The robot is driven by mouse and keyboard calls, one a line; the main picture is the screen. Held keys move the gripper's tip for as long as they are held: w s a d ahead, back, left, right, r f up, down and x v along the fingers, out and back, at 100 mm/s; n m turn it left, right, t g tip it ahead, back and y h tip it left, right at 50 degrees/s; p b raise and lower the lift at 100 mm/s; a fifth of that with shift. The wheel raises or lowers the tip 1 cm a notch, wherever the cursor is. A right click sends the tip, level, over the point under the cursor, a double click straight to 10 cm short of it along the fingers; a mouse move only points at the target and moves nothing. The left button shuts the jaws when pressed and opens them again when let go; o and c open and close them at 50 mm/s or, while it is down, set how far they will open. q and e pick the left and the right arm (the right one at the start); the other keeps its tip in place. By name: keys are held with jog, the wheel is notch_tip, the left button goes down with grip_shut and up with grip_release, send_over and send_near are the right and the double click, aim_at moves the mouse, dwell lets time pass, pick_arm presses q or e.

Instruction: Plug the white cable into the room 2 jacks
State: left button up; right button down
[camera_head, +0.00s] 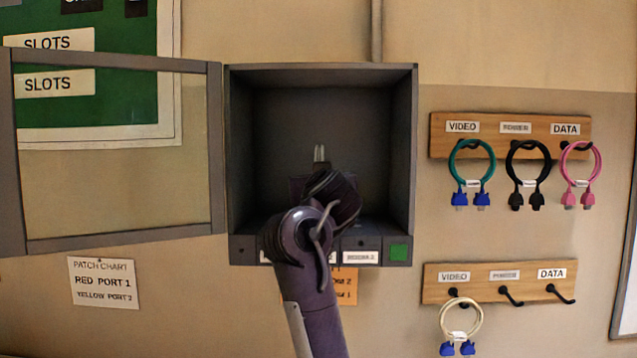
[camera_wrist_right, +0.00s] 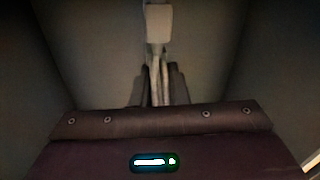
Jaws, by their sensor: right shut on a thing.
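An open grey wall cabinet (camera_head: 322,75) stands in the middle of the head view. My right gripper (camera_head: 320,165) is inside it, shut on a pale cable. In the wrist view, the pale strands of the white cable (camera_wrist_right: 158,80) run between the dark fingers (camera_wrist_right: 158,95). They lead to a light grey plug (camera_wrist_right: 158,22) beyond the fingertips. A front ledge with small dark holes (camera_head: 362,243) carries white labels (camera_head: 361,257); one ends in what looks like a 2. My arm hides part of the ledge, and I cannot tell which jacks are room 2. My left gripper is not in view.
The cabinet's framed door (camera_head: 118,242) hangs open to the left. Right, an upper rack (camera_head: 437,135) holds teal, black and pink cables; a lower rack (camera_head: 432,285) holds one cream cable (camera_head: 443,310) with blue plugs and two empty hooks.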

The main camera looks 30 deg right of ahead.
jog(key=shift+f, duration=0.65)
dwell(1.5)
dwell(0.4)
jog(key=c, duration=0.7)
grip_release()
jog(key=shift+s, duration=0.15)
jog(key=shift+v, duration=2.4)
jog(key=shift+s+a+r, duration=0.25)
jog(key=shift+s+a, duration=0.1)
jog(key=shift+s, duration=0.15)
jog(key=shift+s+a+f+b, duration=0.25)
jog(key=shift+s+a+b, duration=0.1)
jog(key=shift+s, duration=0.3)
